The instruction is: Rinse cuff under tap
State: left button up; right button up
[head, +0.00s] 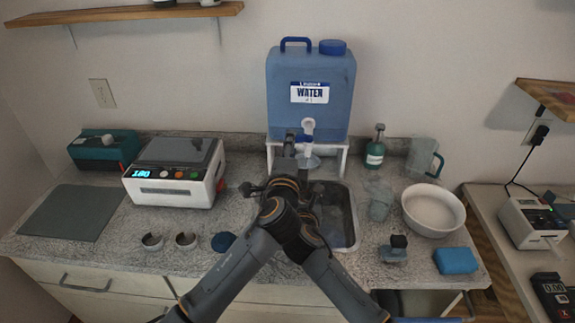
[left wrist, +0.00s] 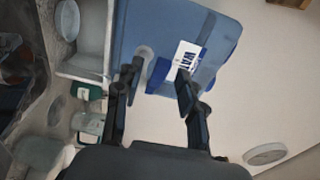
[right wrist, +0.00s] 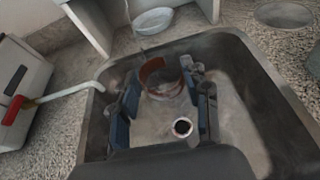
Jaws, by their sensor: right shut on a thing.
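The blue water container (head: 310,88) stands on a white stand, with its tap (head: 308,127) at the front above the sink (head: 345,228). My left gripper is up by the tap in the head view; the left wrist view shows its open fingers (left wrist: 160,72) spread in front of the container, around a blue part that looks like the tap lever. My right gripper (right wrist: 165,80) is low in the sink, shut on the reddish-brown ring-shaped cuff (right wrist: 152,68). In the head view my arms hide the cuff. I cannot tell whether water runs.
A white device (head: 172,190) with a lit display stands left of the sink. A soap bottle (head: 375,152), a jug (head: 420,158), a white bowl (head: 433,212) and a blue sponge (head: 456,261) stand at right. Two small rings (head: 186,241) lie on the front left counter.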

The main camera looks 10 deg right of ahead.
pick_arm(q)
jog(key=v, duration=0.9)
dwell(2.5)
jog(key=w+a+m+g+h, duration=0.3)
jog(key=a+m+h, duration=0.1)
jog(key=h, duration=0.2)
jog(key=x, duration=1.1)
jog(key=shift+w+d+f, duration=0.1)
jog(key=shift+d+f, duration=0.05)
jog(key=shift+d, duration=0.2)
jog(key=shift+c, duration=0.4)
grip_shut()
